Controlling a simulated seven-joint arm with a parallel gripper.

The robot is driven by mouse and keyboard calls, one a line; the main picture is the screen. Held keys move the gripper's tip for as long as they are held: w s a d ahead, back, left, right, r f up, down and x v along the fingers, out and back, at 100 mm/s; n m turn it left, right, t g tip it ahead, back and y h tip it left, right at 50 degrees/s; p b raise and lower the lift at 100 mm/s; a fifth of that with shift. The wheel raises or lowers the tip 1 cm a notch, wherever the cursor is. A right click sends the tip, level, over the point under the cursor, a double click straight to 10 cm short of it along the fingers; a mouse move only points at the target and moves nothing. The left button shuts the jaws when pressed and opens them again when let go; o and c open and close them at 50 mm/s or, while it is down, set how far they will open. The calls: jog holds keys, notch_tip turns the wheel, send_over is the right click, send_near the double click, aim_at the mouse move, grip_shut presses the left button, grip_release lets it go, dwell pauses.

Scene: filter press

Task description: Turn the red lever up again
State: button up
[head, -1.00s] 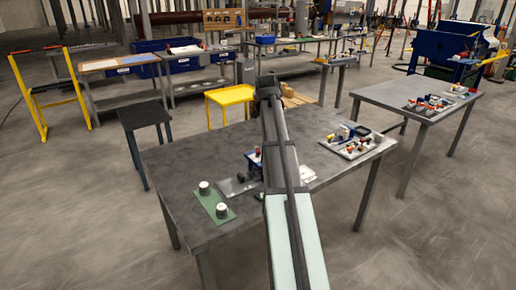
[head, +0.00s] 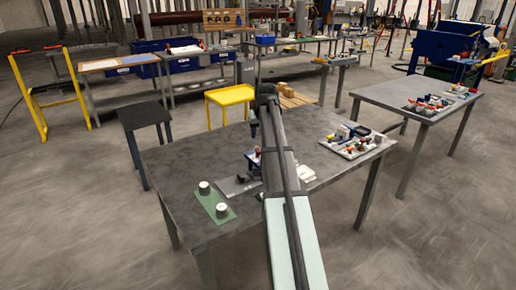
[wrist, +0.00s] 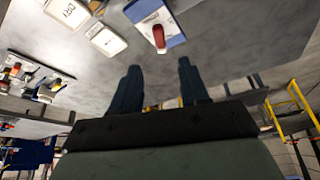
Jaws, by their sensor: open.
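In the wrist view, the red lever (wrist: 159,37) sits on a white-and-blue block (wrist: 172,12) on the grey table. Its free end hangs toward the bottom of the picture. My gripper (wrist: 159,72) is open, and the lever lies beyond the gap between its two dark fingers, apart from them. In the head view, my gripper (head: 253,130) is above the table, near the blue block (head: 252,157). My arm hides part of the block, and I cannot make out the red lever there.
A green plate with two white-topped knobs (head: 214,203) lies to the left, and a grey plate (head: 236,187) beside the block. White labelled pieces (wrist: 104,38) lie near the lever. A tray of small parts (head: 350,141) is at the right. The table's back left is bare.

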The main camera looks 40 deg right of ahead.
aim_at(258, 149)
jog(key=x, duration=1)
jog(key=shift+w, duration=0.1)
grip_shut()
